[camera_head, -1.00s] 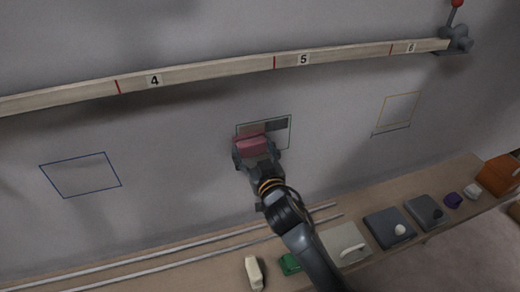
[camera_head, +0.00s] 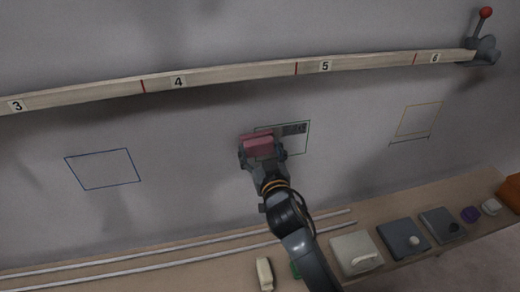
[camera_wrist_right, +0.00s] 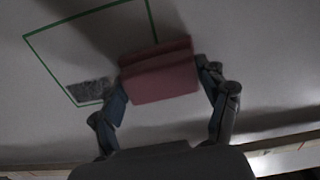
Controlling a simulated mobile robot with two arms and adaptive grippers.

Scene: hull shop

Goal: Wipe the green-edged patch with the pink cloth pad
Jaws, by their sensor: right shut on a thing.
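The green-edged patch (camera_head: 308,140) is a square outline on the grey wall. A dark smudge (camera_head: 295,129) shows in its upper right part in the head view, and the smudge also shows in the wrist view (camera_wrist_right: 90,90). My right gripper (camera_head: 262,153) is shut on the pink cloth pad (camera_head: 257,144), held at the patch's left side and covering part of its edge. The pad also shows between the fingers in the wrist view (camera_wrist_right: 160,75). I cannot tell whether the pad touches the wall. My left gripper is not in view.
A blue-edged patch (camera_head: 104,169) is at left and a yellow-edged one (camera_head: 419,120) at right. A numbered wooden rail (camera_head: 220,78) crosses above, with a red-knobbed lever (camera_head: 485,35). A bench below holds a cream block (camera_head: 264,273), a pale plate with a handle (camera_head: 356,253) and grey plates (camera_head: 403,238).

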